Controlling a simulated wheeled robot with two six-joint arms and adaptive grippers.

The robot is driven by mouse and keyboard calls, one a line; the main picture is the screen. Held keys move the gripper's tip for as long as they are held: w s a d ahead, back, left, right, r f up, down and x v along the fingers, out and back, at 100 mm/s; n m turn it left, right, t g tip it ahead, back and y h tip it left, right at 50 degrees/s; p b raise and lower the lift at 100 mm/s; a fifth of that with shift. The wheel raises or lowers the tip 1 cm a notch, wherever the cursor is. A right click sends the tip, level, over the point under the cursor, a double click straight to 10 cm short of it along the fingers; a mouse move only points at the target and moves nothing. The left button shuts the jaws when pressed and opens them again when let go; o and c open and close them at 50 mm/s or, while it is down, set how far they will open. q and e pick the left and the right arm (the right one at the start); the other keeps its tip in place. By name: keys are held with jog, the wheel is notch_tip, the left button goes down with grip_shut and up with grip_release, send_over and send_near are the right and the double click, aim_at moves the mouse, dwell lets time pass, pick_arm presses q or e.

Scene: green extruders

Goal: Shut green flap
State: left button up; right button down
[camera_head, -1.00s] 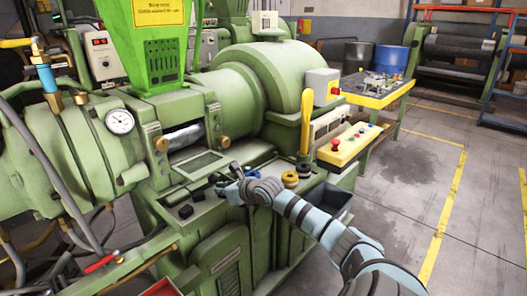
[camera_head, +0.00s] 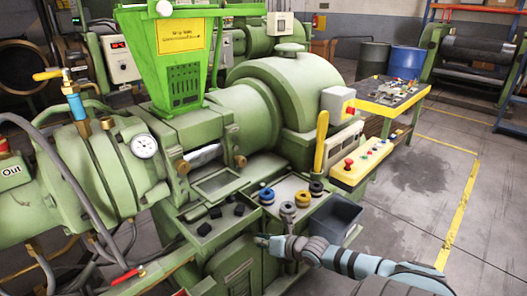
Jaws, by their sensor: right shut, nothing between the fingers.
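The bright green hopper (camera_head: 183,80) with a yellow sign stands on top of the green extruder (camera_head: 230,110). A flat green edge (camera_head: 215,10) with a small round pale piece lies along the hopper's top, at the upper picture border. I cannot tell whether this edge is the flap, or whether it is open. My right gripper (camera_head: 260,240) is shut and empty, low in front of the extruder's control panel and well below the hopper. My left gripper is not in view.
The panel beside my right gripper holds black blocks (camera_head: 215,212) and blue, yellow and dark rings (camera_head: 267,196). A dark bin (camera_head: 335,218) stands right of them. A yellow lever (camera_head: 321,140) and a gauge (camera_head: 145,146) stick out. Floor at the right is clear.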

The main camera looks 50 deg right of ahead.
jog(key=shift+s+f+m, duration=0.25)
jog(key=shift+f+m, duration=0.15)
jog(key=shift+f, duration=0.1)
jog(key=shift+s+f+m, duration=0.25)
jog(key=shift+f+m, duration=0.15)
jog(key=shift+f, duration=0.1)
